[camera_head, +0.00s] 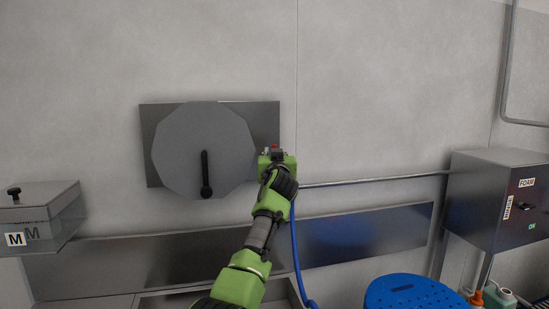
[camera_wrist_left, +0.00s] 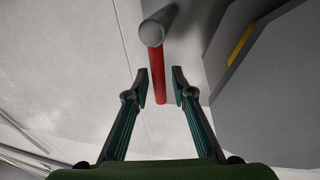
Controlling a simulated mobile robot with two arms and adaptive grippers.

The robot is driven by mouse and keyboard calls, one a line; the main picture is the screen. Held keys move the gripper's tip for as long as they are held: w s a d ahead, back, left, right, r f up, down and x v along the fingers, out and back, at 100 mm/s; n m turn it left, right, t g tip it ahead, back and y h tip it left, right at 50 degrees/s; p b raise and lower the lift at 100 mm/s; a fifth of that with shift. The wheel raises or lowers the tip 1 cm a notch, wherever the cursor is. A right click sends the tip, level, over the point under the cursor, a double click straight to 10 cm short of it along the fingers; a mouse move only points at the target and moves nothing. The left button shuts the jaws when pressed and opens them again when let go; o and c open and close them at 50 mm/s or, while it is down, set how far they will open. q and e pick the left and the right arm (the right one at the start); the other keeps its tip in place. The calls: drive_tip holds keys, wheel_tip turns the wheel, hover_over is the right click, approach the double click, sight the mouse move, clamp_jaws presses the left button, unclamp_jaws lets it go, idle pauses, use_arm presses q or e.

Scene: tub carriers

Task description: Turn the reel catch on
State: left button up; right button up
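A grey many-sided reel disc (camera_head: 190,145) with a black crank handle (camera_head: 205,175) is mounted on a dark wall plate (camera_head: 266,118). The likely reel catch is a red bar with a round grey end (camera_wrist_left: 156,62) in the left wrist view; only a small red spot (camera_head: 275,147) shows at the plate's right side in the head view. My left gripper (camera_head: 275,156) is in front of that spot and hides most of it. In the left wrist view its fingers (camera_wrist_left: 160,76) are open, with the red bar showing between them and a gap on each side. My right gripper is out of view.
A blue hose (camera_head: 296,250) hangs beside my left wrist. A grey control box (camera_head: 495,195) is on the wall at right, and a lidded box (camera_head: 65,210) marked M is at left. A blue stool-like seat (camera_head: 410,292) stands at bottom right.

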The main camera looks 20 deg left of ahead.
use_arm(q)
drive_tip(key=shift+w+f, duration=0.15)
drive_tip(key=shift+f, duration=0.2)
drive_tip(key=r+v, duration=0.1)
drive_tip(key=v, duration=1.1)
drive_tip(key=shift+f, duration=0.4)
drive_tip(key=shift+f, duration=0.1)
